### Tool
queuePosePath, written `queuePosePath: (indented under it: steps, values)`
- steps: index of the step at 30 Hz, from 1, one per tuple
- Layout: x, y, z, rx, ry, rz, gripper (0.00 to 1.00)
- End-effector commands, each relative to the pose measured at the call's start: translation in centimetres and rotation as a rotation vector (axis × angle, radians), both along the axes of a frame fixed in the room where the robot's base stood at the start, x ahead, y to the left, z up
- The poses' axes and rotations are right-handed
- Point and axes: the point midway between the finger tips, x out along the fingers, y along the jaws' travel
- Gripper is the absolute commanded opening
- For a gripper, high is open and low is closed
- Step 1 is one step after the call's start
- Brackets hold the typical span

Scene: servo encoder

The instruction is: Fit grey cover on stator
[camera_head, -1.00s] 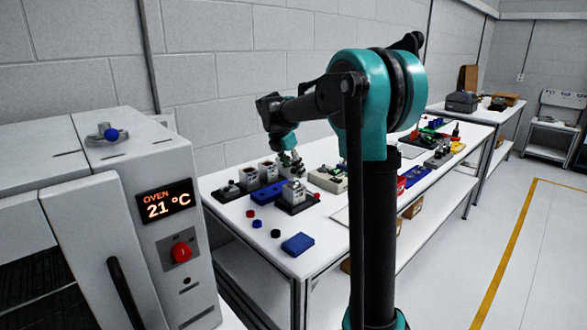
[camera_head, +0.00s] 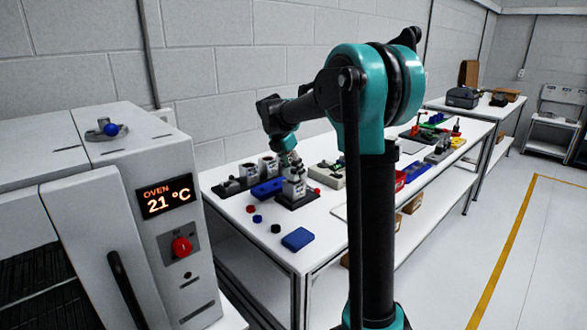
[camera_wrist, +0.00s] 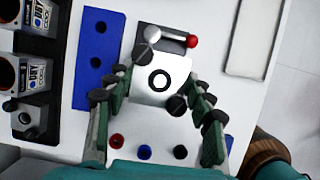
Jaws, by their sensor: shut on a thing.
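In the wrist view a pale grey square part with a dark ring at its centre, apparently the cover (camera_wrist: 160,82), lies between my fingers. My gripper (camera_wrist: 162,76) is shut on it, with finger pads at its sides. In the head view my gripper (camera_head: 290,168) points down at a light block, apparently the stator (camera_head: 294,189), in a dark fixture (camera_head: 297,202). The fixture's red-knobbed lever (camera_wrist: 191,41) shows beside the cover. The cover hides whatever is under it, so I cannot tell whether it is seated.
A blue block with holes (camera_wrist: 94,60) lies left of the fixture. Labelled cups (camera_wrist: 37,75) stand in a dark rack beyond it. Small red, blue and black caps (camera_wrist: 145,152) and a blue pad (camera_head: 297,239) lie near the front edge. An oven (camera_head: 165,195) stands left.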

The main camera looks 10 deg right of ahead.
Motion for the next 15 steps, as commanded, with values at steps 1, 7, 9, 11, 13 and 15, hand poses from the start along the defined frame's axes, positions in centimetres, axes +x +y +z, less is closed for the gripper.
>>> queuePosePath:
  steps: [1,7,9,11,13,15]
  values:
    - [0.0,0.0,0.0,0.0,0.0,0.0,0.19]
    - [0.0,0.0,-0.2,0.0,0.0,0.0,0.19]
    - [0.0,0.0,-0.4,0.0,0.0,0.0,0.19]
    - [0.0,0.0,-0.6,0.0,0.0,0.0,0.19]
    - [0.0,0.0,-0.8,0.0,0.0,0.0,0.19]
    - [0.0,0.0,-1.0,0.0,0.0,0.0,0.19]
